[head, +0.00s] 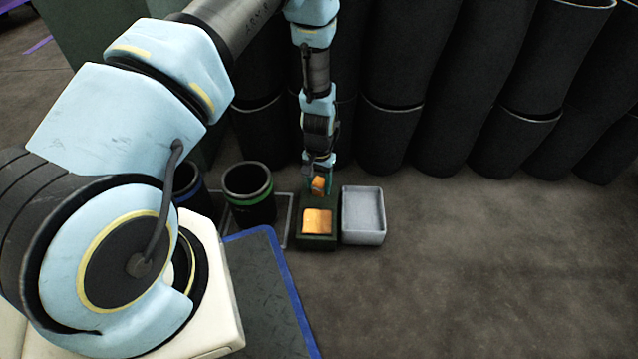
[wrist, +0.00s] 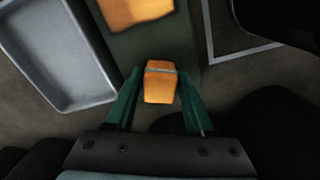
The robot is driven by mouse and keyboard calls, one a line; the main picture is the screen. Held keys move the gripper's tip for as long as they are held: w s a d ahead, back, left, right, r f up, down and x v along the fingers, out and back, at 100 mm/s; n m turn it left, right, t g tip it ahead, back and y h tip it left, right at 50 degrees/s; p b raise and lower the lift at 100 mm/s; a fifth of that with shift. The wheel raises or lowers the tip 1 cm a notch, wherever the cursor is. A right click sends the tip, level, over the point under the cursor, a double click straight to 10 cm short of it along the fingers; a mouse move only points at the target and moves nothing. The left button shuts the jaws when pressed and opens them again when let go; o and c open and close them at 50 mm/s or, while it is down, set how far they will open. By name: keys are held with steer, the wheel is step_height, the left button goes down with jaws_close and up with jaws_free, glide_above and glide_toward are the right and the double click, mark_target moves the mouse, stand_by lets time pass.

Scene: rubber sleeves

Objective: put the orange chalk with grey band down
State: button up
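The orange chalk with a grey band (wrist: 160,88) sits between the green fingertips of my gripper (wrist: 160,78) in the wrist view. The fingers close in on its two sides and appear to hold it; any small gap is hard to judge. In the head view the chalk (head: 318,185) shows at the low end of my arm, with my gripper (head: 319,180) pointing down. It is at the back part of a dark green block (head: 331,240) with an orange square (head: 317,222) on its top. Whether the chalk touches the block cannot be told.
A grey tray (head: 363,238), seemingly empty, stands right of the block. A black cup with a green band (head: 248,196) stands to the left, inside a pale outlined frame (head: 286,230). Large dark sleeves (head: 400,90) line the back. The floor on the right is clear.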

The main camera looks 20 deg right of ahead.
mark_target(319, 182)
steer(key=shift+o, duration=1.4)
step_height(319, 182, up, 12)
steer(key=p, duration=0.6)
steer(key=w+a+r+n, duration=0.2)
steer(key=w+a+r, duration=0.2)
steer(key=a+r, duration=0.55)
steer(key=s+a+r+n, duration=0.3)
steer(key=s+a+r, duration=0.1)
steer(key=a+r, duration=0.6)
steer(key=s+a+r+n+t, duration=0.1)
steer(key=s+a+r+n, duration=0.2)
steer(key=a+r, duration=0.6)
steer(key=shift+s+a+r+t, duration=0.3)
steer(key=shift+s+a+r, duration=0.15)
steer(key=shift+a, duration=0.3)
